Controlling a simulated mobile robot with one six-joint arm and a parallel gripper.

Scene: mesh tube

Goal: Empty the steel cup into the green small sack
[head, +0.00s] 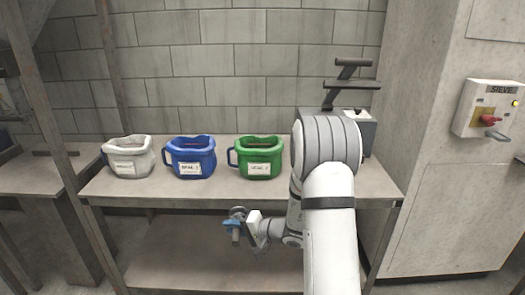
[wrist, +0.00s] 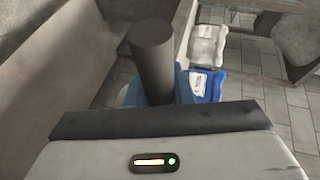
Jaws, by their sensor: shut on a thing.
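My gripper (head: 233,224) has blue fingers and is in front of the table's front edge, below the green sack in the head view. It is shut on the steel cup (head: 238,212), seen small as a grey rounded shape at the fingers. In the wrist view a dark grey cylinder (wrist: 153,65) stands up between the blue fingers; I cannot tell which part of the held thing it is. The cup's contents cannot be seen. The green small sack (head: 259,168) stands open-topped on the table, with a white label and a handle on its left. I cannot make it out in the wrist view.
A blue sack (head: 190,158) and a white sack (head: 129,159) stand left of the green one on the table (head: 225,190). Both also show in the wrist view, blue (wrist: 207,88) and white (wrist: 207,45). A dark grey device (head: 367,135) is at the right. A lower shelf (head: 190,255) lies below.

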